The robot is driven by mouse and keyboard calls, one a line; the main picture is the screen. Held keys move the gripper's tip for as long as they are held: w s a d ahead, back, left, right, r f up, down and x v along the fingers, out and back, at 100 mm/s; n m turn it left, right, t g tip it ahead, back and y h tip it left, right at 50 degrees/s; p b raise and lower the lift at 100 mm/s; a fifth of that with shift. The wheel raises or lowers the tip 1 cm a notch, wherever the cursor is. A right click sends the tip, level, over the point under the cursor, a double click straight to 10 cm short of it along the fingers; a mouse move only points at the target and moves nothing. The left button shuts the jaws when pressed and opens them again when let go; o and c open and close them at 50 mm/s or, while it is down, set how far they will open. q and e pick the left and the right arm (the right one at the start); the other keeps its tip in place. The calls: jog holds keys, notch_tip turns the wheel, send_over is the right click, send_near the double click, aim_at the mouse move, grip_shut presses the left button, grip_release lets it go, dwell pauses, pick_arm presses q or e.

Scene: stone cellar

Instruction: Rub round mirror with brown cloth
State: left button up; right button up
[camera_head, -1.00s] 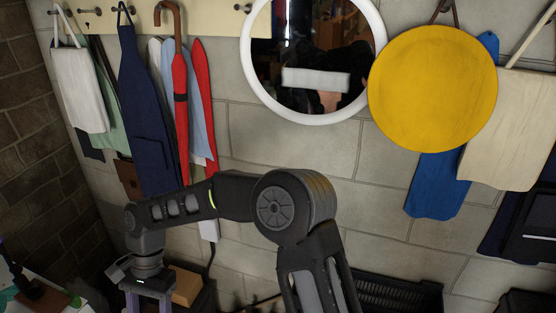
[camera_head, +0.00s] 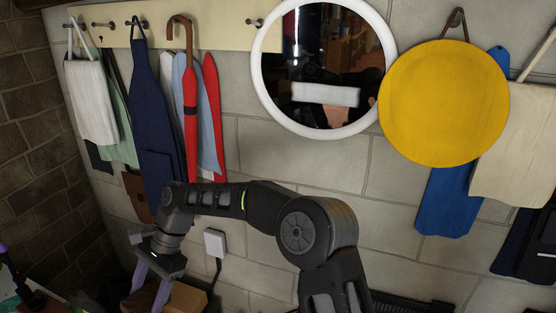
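The round mirror (camera_head: 381,106) hangs on the stone wall at upper right of centre, with a thick white rim and dark glass reflecting the room. A brown piece (camera_head: 136,196) hangs among the wall things, partly hidden.
A yellow disc (camera_head: 443,103) hangs right of the mirror, over a blue cloth (camera_head: 444,202). A navy apron (camera_head: 157,110), a red umbrella (camera_head: 190,110) and other cloths hang left. A tan box (camera_head: 187,300) is beside the gripper. The wall below the mirror is bare.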

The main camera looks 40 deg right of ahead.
jog(key=w+d+r+m+t+h+b, duration=0.1)
jog(key=w+d+r+m+t+b, duration=0.1)
jog(key=w+d+r+m+t, duration=0.65)
jog(key=w+d+r+m+t+h+b, duration=0.1)
jog(key=w+d+r+m+t+b, duration=0.15)
jog(key=w+d+r+t, duration=0.65)
jog(key=s+d+r+m+h+b, duration=0.2)
jog(key=s+d+r+m+h, duration=0.3)
jog(key=d+r+h, duration=0.4)
jog(key=s+d+r+m+h+b, duration=0.2)
jog(key=s+d+r+m+h, duration=0.3)
jog(key=s+d+r+h, duration=0.3)
jog(key=d+h, duration=0.1)
jog(key=d, duration=0.3)
jog(key=shift+s+r+m, duration=0.25)
jog(key=shift+r+m, duration=0.15)
jog(key=shift+w+d, duration=0.1)
jog(key=shift+d, duration=0.1)
jog(key=w+d+p, duration=0.1)
jog(key=d, duration=0.1)
jog(key=w+d+p, duration=0.1)
jog(key=w+d, duration=0.1)
jog(key=shift+w+d+p, duration=0.15)
jog(key=shift+d+p, duration=0.15)
jog(key=shift+d, duration=0.05)
